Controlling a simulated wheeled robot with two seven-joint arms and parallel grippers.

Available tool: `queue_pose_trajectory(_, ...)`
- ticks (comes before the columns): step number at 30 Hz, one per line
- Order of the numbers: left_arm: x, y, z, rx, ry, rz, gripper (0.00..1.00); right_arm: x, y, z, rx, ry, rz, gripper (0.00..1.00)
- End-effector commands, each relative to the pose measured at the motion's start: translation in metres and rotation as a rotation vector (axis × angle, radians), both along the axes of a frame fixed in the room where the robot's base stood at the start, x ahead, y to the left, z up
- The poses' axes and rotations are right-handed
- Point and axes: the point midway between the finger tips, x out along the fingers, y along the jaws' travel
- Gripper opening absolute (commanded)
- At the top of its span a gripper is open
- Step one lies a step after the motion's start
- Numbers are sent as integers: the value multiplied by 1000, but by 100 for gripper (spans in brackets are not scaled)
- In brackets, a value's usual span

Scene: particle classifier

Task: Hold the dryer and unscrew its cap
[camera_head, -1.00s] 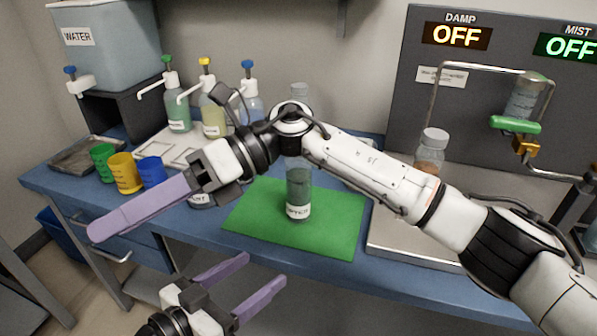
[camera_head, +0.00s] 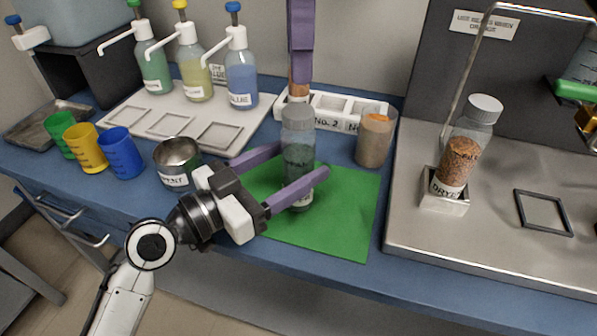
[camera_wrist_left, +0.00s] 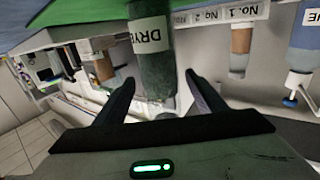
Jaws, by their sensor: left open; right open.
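A clear bottle with a grey cap and dark green contents (camera_head: 298,155) stands upright on the green mat (camera_head: 335,215). Its label reads "DRYE…" in the left wrist view (camera_wrist_left: 151,50), where the bottle appears upside down between my fingers. My left gripper (camera_head: 290,168) is open, with one finger on each side of the bottle's body; I cannot tell whether they touch it. My right gripper (camera_head: 300,45) has its purple fingers pointing down at the top edge, above the bottle's cap in the picture. Its arm and the gap between its fingers are hidden.
A second bottle with orange-brown beads (camera_head: 459,160), also labelled "DRYE…", sits in a holder on the steel tray (camera_head: 450,235) at right. A steel cup (camera_head: 178,160) and coloured cups (camera_head: 121,152) stand left.

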Motion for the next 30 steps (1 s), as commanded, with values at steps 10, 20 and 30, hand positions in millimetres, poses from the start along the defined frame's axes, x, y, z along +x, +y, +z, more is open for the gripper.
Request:
queue_pose_trajectory(10, 30, -36, 0, -1, 1, 1, 64, 0, 1, 0, 2, 1, 1, 51)
queue_pose_trajectory(20, 33, -40, -1, 1, 1, 1, 64, 0, 1, 0, 3, 1, 1, 51)
queue_pose_trajectory(30, 33, -39, 0, 1, 1, 2, 14, 0, 1, 0, 3, 1, 1, 51)
